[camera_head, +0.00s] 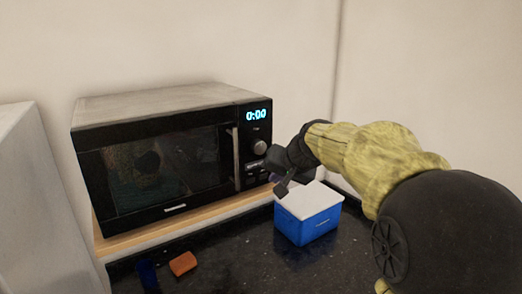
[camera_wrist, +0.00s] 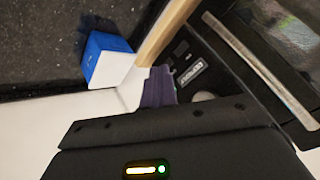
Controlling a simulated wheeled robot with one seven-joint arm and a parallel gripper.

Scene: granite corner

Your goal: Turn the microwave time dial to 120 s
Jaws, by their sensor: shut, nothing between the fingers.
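The black microwave (camera_head: 165,155) stands against the back wall with its door shut. Its lit display (camera_head: 256,115) reads 0:00. The round grey time dial (camera_head: 260,147) is below the display on the right-hand panel. My gripper (camera_head: 281,188) is shut and empty, in front of the panel's lower right, below and right of the dial; I see no contact with the dial. In the wrist view, the dark gripper housing covers the lower part. A round grey knob, probably the dial (camera_wrist: 203,97), peeks out just above it, mostly hidden.
A blue box with a white lid (camera_head: 308,222) stands on the dark counter below my gripper. An orange block (camera_head: 183,263) and a dark blue item (camera_head: 147,274) lie at the front. The microwave rests on a wooden board (camera_head: 190,219).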

